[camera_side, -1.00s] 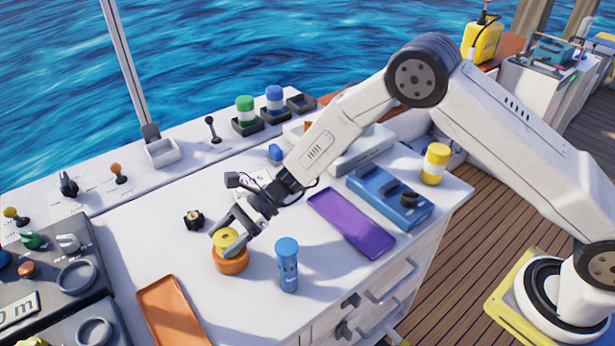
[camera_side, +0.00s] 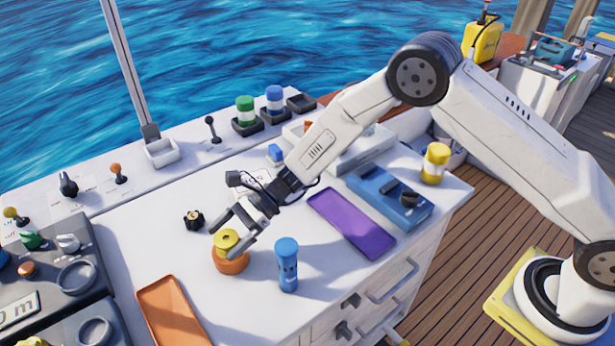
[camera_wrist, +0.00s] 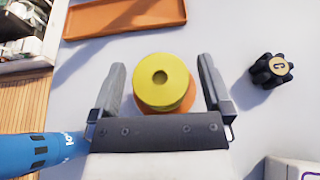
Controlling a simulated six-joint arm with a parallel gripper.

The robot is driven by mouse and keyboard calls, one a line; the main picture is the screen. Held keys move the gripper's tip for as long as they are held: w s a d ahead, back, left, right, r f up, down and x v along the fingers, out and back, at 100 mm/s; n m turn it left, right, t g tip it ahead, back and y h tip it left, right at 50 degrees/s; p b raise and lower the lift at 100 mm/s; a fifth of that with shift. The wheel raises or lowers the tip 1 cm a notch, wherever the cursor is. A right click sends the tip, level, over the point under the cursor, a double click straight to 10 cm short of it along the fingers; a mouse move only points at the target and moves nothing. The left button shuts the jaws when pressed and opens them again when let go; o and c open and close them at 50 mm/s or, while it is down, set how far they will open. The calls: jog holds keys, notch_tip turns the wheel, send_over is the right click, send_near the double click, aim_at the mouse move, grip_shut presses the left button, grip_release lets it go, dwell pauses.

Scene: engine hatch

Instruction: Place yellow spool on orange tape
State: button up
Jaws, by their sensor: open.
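The yellow spool (camera_side: 227,240) sits on top of the orange tape (camera_side: 232,265) on the white counter. In the wrist view the spool (camera_wrist: 162,82) covers most of the tape, and an orange rim (camera_wrist: 140,107) shows around its lower edge. My gripper (camera_side: 232,236) is open around the spool. In the wrist view its fingers (camera_wrist: 162,80) stand on both sides of the spool with a visible gap on each side.
A blue flashlight-like cylinder (camera_side: 287,265) stands close to the right of the tape. A small black knob (camera_side: 194,219) lies behind left. An orange tray (camera_side: 172,312) is at the front left, and a purple tray (camera_side: 352,224) lies to the right.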

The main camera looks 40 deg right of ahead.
jog(key=v, duration=1.1)
jog(key=shift+d, duration=0.35)
jog(key=shift+r, duration=0.1)
jog(key=s+d+r+n+t+h, duration=0.2)
jog(key=s+d+r+n+h, duration=0.1)
jog(key=s+d+n+h, duration=1)
jog(key=s+d+n, duration=0.5)
jog(key=s+d, duration=0.1)
jog(key=d, duration=0.1)
jog(key=shift+t, duration=0.3)
